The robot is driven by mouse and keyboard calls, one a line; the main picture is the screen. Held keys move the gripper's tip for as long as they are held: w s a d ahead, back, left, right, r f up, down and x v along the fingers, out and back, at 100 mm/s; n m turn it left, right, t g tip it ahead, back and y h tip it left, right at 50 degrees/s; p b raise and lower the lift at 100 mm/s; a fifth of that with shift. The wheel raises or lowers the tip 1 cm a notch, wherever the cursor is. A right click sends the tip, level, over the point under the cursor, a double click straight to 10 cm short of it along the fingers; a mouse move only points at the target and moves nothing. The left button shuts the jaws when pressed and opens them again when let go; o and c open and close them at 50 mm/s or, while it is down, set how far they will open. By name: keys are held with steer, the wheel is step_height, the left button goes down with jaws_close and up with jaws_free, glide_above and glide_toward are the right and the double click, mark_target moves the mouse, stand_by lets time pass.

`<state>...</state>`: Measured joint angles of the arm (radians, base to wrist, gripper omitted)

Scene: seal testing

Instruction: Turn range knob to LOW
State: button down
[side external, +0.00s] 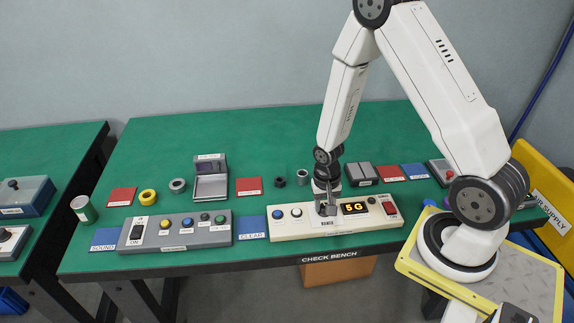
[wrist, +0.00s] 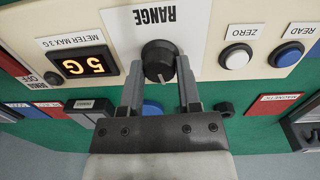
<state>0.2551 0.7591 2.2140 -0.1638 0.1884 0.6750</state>
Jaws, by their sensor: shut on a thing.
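The range knob (wrist: 158,62) is a round black knob on a cream meter panel (wrist: 205,20), under the word RANGE, which appears upside down in the wrist view. My gripper (wrist: 160,75) is shut on the knob, with one finger on each side of it. In the side external view, my gripper (side external: 326,207) reaches down onto the cream panel (side external: 290,232) and hides the knob. Which range the knob points to cannot be made out.
On the same panel are a white ZERO button (wrist: 236,60), a blue READ button (wrist: 286,53) and a red switch (side external: 390,208). A grey control box (side external: 175,231) stands to the left. Small parts and coloured plates lie behind on the green bench (side external: 260,135), whose back half is mostly clear.

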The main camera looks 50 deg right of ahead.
mark_target(324, 207)
steer(key=n, duration=0.5)
steer(key=shift+n, duration=0.4)
steer(key=shift+c, duration=1.5)
jaws_free()
steer(key=shift+r, duration=0.1)
steer(key=shift+a+r, duration=0.15)
steer(key=shift+r, duration=3.65)
steer(key=shift+r, duration=0.1)
